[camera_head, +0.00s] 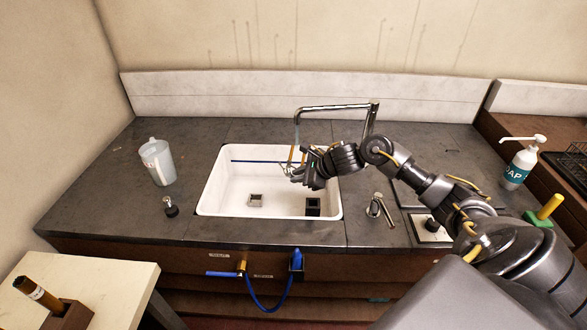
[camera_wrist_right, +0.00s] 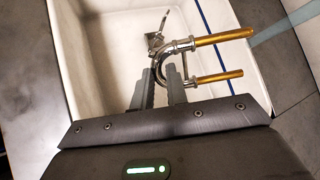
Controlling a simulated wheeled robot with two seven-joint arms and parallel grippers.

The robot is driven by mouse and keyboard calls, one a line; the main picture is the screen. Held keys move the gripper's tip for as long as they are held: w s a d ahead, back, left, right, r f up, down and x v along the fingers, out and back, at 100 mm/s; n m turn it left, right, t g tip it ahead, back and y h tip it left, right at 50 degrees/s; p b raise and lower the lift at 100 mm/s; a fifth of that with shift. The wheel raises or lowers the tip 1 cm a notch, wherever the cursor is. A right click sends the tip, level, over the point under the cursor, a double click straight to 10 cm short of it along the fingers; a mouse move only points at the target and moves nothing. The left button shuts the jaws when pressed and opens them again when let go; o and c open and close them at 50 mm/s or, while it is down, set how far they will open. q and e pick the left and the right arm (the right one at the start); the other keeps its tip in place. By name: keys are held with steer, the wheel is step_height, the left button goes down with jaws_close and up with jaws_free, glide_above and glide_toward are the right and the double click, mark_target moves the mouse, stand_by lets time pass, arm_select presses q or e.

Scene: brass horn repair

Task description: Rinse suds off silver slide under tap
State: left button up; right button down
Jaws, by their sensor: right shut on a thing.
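My right gripper (camera_head: 293,176) is shut on the slide and holds it over the white sink (camera_head: 212,190). In the right wrist view the gripper (camera_wrist_right: 160,85) grips near the slide's curved silver bow (camera_wrist_right: 172,47). Two gold-coloured tubes (camera_wrist_right: 222,37) point right from it. I make out no suds on it. The head view shows only a bit of the slide, beside my fingers. The chrome tap (camera_head: 335,107) arches over the sink, its spout end just above my gripper. My left gripper is not in view.
A translucent jug (camera_head: 157,162) stands left of the sink. A soap bottle (camera_head: 522,163) stands at the right. A thin blue line (camera_head: 262,161) crosses the sink's far part. A blue hose (camera_head: 265,303) hangs at the front. The counter left of the sink is mostly clear.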

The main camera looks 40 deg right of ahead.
steer(key=shift+s+d+f+b, duration=0.1)
steer(key=shift+s+d+b, duration=0.35)
steer(key=shift+s, duration=0.65)
steer(key=shift+s+d+r+b, duration=0.1)
steer(key=shift+s+d+b, duration=0.4)
steer(key=shift+s, duration=0.6)
steer(key=shift+s+d+f+b, duration=0.1)
steer(key=shift+s+d+b, duration=0.35)
steer(key=shift+s, duration=0.8)
steer(key=v, duration=0.6)
steer(key=shift+s+b, duration=0.2)
steer(key=shift+b, duration=0.2)
steer(key=shift+d, duration=0.1)
